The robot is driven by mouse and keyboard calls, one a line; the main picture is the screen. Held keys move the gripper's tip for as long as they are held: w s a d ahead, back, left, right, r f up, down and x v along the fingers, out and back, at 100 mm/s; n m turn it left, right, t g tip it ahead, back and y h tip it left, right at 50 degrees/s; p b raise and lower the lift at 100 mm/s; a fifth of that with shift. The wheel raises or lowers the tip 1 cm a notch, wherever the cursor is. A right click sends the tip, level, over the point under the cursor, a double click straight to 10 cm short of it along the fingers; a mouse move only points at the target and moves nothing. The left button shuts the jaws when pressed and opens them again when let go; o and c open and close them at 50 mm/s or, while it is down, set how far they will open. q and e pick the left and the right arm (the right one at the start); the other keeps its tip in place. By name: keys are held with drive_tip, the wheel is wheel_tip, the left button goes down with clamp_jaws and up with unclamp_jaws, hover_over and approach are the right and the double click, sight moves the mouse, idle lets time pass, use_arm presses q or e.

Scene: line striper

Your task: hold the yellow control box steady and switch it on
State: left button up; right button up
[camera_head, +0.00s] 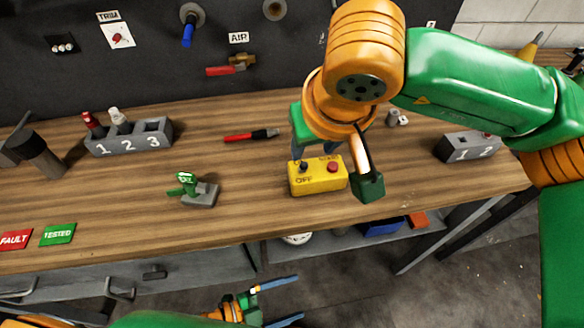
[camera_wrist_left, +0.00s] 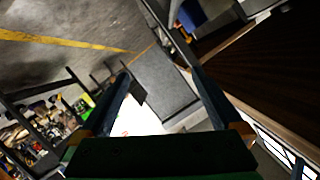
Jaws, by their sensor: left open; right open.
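The yellow control box (camera_head: 318,180) sits on the wooden bench near its front edge. Its top has a black switch (camera_head: 303,167) and a red button (camera_head: 333,167); "OFF" is readable in front of the switch, and other lettering is partly hidden. My right gripper (camera_head: 315,151) points down just above and behind the box, open, partly hidden by its own wrist; I cannot tell whether it touches the box. My left gripper (camera_head: 290,300) is open and empty, low in front of the bench. Its spread fingers also show in the left wrist view (camera_wrist_left: 160,90), with nothing between them.
On the wooden bench (camera_head: 240,200) lie a red-handled tool (camera_head: 251,135) and a grey block with a green switch (camera_head: 200,193), left of the box. Numbered holders stand at left (camera_head: 130,138) and right (camera_head: 468,148). A lower shelf with objects shows under the bench.

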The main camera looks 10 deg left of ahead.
use_arm(q)
drive_tip(key=s+r+m+g+h, duration=0.5)
drive_tip(key=s+r+m+g, duration=0.85)
drive_tip(key=m, duration=0.75)
drive_tip(key=w+d+r+m+t+h, duration=0.1)
drive_tip(key=w+d+r+m+h, duration=0.2)
drive_tip(key=w+r, duration=0.5)
drive_tip(key=w+d+r+m+t, duration=0.1)
drive_tip(key=w+d+r+m, duration=0.2)
drive_tip(key=w+d+r, duration=0.5)
drive_tip(key=m+t+y, duration=0.5)
drive_tip(key=m+t, duration=0.1)
drive_tip(key=t, duration=0.3)
hover_over(310, 170)
drive_tip(key=s, duration=0.2)
drive_tip(key=shift+s+a+r, duration=0.15)
drive_tip(key=shift+a+r, duration=0.05)
drive_tip(key=shift+r, duration=0.1)
drive_tip(key=a+f+y, duration=0.1)
drive_tip(key=w+a+f+n+y, duration=0.1)
drive_tip(key=f, duration=0.1)
drive_tip(key=a+f+y, duration=0.1)
drive_tip(key=f, duration=0.1)
drive_tip(key=shift+w+n, duration=0.2)
drive_tip(key=shift+n, duration=0.1)
drive_tip(key=x, duration=0.6)
drive_tip(key=shift+d+f, duration=0.2)
drive_tip(key=shift+d, duration=0.05)
drive_tip(key=shift+c, duration=0.2)
